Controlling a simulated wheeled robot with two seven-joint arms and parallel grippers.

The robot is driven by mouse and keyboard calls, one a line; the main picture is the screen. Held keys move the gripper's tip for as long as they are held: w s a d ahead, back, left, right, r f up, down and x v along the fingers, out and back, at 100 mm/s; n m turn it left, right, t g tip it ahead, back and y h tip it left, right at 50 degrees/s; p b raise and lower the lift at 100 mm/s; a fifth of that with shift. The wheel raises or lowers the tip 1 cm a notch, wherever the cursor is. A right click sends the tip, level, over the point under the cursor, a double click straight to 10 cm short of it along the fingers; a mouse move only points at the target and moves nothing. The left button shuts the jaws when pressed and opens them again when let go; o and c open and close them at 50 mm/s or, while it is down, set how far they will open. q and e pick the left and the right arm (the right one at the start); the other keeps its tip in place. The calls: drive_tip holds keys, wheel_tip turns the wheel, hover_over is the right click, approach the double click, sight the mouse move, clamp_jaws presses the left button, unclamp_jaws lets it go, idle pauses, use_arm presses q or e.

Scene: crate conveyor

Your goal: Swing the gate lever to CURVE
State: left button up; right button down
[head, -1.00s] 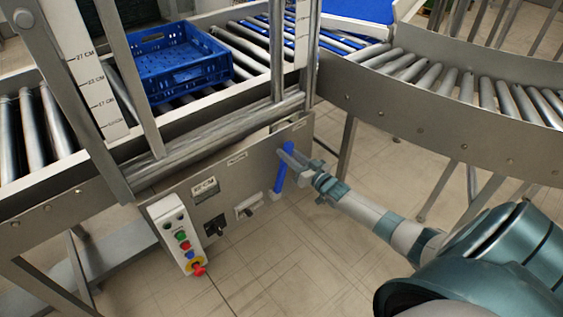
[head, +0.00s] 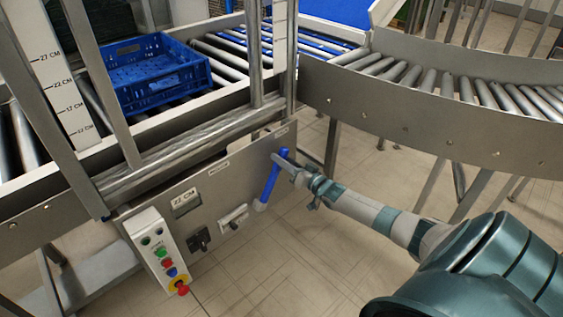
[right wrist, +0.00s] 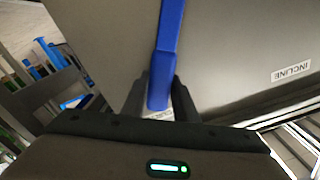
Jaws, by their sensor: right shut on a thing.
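The gate lever (head: 268,183) is a blue handle on the grey front panel (head: 225,170) below the conveyor. It leans, with its top end up and to the right and its pivot end at the lower left. My right gripper (head: 281,163) is shut on the lever near its top end. In the right wrist view the blue lever (right wrist: 168,50) runs down between the two dark fingers (right wrist: 158,95). A label reading INCLINE (right wrist: 291,71) shows on the panel there. I cannot read a CURVE label. My left gripper is not in view.
A blue crate (head: 125,99) sits on the rollers behind a metal frame. A control box (head: 160,250) with coloured buttons and a red stop knob hangs at the panel's left. A curved roller conveyor (head: 440,125) stands at the right. Bare floor lies below.

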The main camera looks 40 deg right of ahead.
drive_tip(key=shift+d, duration=0.15)
drive_tip(key=c, duration=1.4)
unclamp_jaws()
drive_tip(key=shift+d+f, duration=0.1)
drive_tip(key=shift+f, duration=0.05)
drive_tip(key=shift+s, duration=0.1)
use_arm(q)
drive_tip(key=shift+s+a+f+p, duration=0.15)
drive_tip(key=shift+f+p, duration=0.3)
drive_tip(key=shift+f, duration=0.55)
use_arm(e)
drive_tip(key=s+d, duration=0.1)
drive_tip(key=s, duration=1.6)
drive_tip(key=shift+d, duration=0.15)
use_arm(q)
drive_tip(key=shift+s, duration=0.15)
use_arm(e)
drive_tip(key=shift+s, duration=0.1)
